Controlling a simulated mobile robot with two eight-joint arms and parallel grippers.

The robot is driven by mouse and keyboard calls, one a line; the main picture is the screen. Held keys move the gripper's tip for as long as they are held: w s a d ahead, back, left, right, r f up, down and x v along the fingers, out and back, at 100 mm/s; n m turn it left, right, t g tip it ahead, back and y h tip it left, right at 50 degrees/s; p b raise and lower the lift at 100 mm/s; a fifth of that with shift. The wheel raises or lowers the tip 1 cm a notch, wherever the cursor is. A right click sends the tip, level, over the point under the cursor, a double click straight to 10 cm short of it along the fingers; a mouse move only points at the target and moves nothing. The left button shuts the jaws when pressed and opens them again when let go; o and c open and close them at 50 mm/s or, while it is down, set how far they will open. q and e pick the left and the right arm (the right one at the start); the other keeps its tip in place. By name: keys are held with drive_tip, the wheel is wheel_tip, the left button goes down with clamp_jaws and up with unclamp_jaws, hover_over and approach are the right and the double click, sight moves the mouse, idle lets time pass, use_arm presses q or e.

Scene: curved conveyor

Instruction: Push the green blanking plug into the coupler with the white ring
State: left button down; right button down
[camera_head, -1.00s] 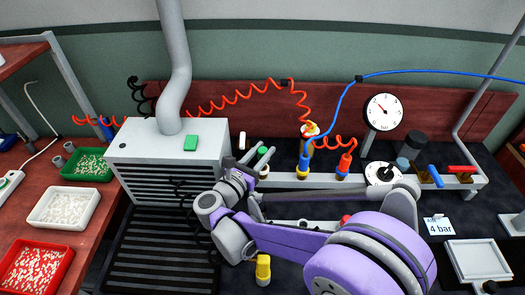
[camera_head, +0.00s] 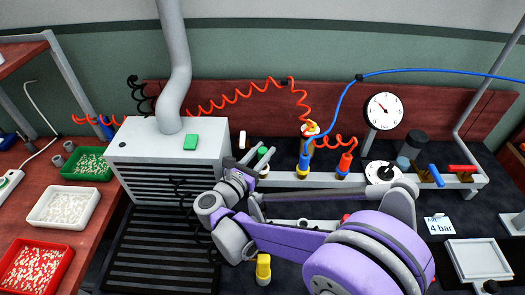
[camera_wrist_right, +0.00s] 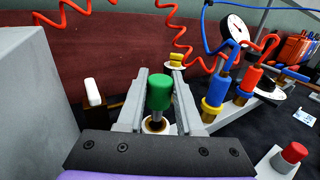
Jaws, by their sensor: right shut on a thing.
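The green blanking plug (camera_wrist_right: 160,92) is upright between the fingers of my right gripper (camera_wrist_right: 160,80), which is shut on it. Its green cap also shows in the head view (camera_head: 262,150), at the tips of my right gripper (camera_head: 258,157). Below the cap, a grey stem points down at the coupler with the white ring (camera_wrist_right: 154,125). The stem's lower end is over or in its opening; how deep I cannot tell. Part of the coupler is hidden by my gripper. My left gripper is not in view.
Blue (camera_wrist_right: 215,88) and red (camera_wrist_right: 248,80) hose fittings stand right of my gripper. A white plug (camera_wrist_right: 93,92) stands to its left. The grey vented box (camera_head: 165,150) is close on the left. A red-topped fitting (camera_wrist_right: 292,154) is at the lower right.

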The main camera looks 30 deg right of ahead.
drive_tip(key=shift+f+b, duration=0.8)
drive_tip(key=shift+f, duration=0.4)
drive_tip(key=shift+s+f+b, duration=0.15)
drive_tip(key=shift+f+b, duration=0.3)
drive_tip(key=shift+f, duration=0.25)
drive_tip(key=shift+a, duration=0.1)
drive_tip(key=shift+r, duration=0.1)
drive_tip(key=shift+r+p, duration=1.2)
drive_tip(key=shift+r, duration=0.25)
idle(0.6)
